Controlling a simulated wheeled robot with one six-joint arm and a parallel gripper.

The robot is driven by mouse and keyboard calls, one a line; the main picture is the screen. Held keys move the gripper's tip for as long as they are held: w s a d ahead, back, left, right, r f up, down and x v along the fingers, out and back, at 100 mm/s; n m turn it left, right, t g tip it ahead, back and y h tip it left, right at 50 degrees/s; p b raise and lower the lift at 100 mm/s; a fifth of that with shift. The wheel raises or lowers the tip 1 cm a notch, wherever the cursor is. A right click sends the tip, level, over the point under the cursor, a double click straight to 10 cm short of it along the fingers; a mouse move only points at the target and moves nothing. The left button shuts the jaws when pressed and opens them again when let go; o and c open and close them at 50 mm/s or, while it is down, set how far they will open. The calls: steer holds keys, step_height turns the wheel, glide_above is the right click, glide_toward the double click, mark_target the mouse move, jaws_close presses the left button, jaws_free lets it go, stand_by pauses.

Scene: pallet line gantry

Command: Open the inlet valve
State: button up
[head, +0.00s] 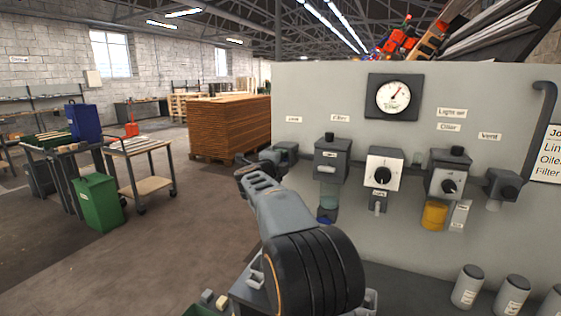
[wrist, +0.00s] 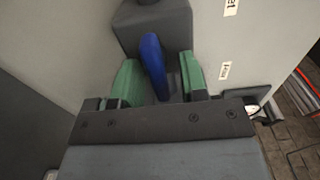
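The inlet valve is a dark grey block (head: 287,150) at the left end of the grey panel in the head view, below a small label (head: 294,119). In the wrist view its grey body (wrist: 155,28) is at the top, with a blue lever (wrist: 152,62) pointing down toward the palm. My gripper (wrist: 158,78) is open, with one green pad on each side of the lever. A gap shows on the right side and a narrower one on the left. In the head view my arm partly hides my gripper (head: 262,162), and the lever cannot be made out.
The panel (head: 330,90) also carries a gauge (head: 394,96), a filter unit (head: 331,160), a dial box (head: 383,170), an oiler (head: 448,182) and a vent valve (head: 503,186). Several canisters (head: 468,286) stand below right. The floor (head: 190,235) to the left is open.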

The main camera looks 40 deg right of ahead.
steer(key=b+v, duration=0.1)
steer(key=v, duration=1.2)
steer(key=shift+s+a+b, duration=0.25)
steer(key=shift+a+b, duration=0.05)
steer(key=shift+b, duration=0.1)
steer(key=w+a+f+n+t+y, duration=0.3)
steer(key=a+n+y, duration=0.2)
steer(key=n, duration=0.2)
steer(key=w+a+f+n+t+y, duration=0.2)
steer(key=w+a+n+t+y, duration=0.15)
steer(key=a+n+y, duration=0.2)
steer(key=s+a+f+n+g+y+p, duration=0.1)
steer(key=s+a+f+n+g+y, duration=0.2)
steer(key=s+a+f+n+y, duration=0.45)
steer(key=s+f+n+g+h+p, duration=0.1)
steer(key=s+f+n+g+p, duration=0.1)
steer(key=s, duration=0.7)
steer(key=s+d+f+n+g+h+p, duration=0.1)
steer(key=s+f+n+g, duration=0.4)
steer(key=s, duration=0.5)
steer(key=shift+s+d+n+g+p, duration=0.2)
steer(key=shift+n+g+p, duration=0.65)
steer(key=shift+n, duration=0.75)
